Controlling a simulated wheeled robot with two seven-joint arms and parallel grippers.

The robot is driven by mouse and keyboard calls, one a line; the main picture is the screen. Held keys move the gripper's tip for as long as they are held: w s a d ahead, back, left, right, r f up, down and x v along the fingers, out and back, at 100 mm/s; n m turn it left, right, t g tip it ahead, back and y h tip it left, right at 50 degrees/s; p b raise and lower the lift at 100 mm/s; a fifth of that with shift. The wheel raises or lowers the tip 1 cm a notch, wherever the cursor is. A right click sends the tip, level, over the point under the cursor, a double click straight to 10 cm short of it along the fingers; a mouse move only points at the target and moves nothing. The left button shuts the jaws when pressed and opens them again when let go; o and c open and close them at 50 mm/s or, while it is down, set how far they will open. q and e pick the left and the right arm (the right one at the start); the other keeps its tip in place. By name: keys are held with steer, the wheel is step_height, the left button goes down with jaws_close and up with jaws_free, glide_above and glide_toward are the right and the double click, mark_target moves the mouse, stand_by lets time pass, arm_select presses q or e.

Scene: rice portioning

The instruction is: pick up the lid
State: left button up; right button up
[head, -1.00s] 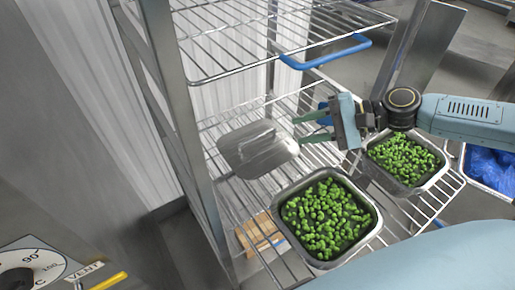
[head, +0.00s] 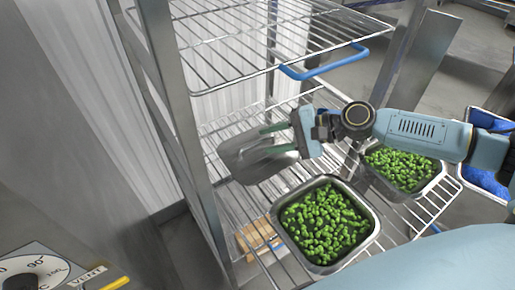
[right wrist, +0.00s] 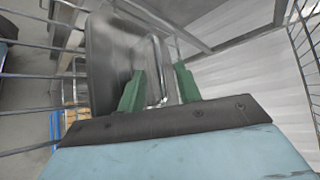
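The lid (head: 242,168) is a grey metal plate with a raised bar handle, on the wire shelf left of the pans in the head view. It also shows in the right wrist view (right wrist: 105,60), with its handle (right wrist: 158,72) between my fingers. My right gripper (head: 256,143) reaches over the lid from the right and hides part of it. Its green fingers (right wrist: 160,88) are apart, one on each side of the handle; I see no clear contact. My left gripper is not in view.
Two metal pans of green vegetables stand on the wire shelf (head: 232,212): a near pan (head: 369,243) and a far pan (head: 437,178) under my right arm. An upper wire shelf with a blue-edged rail (head: 325,66) is above. A rack post (head: 180,120) stands left of the lid.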

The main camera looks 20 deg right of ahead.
steer(key=shift+x, duration=1.05)
jaws_close()
steer(key=shift+r, duration=0.15)
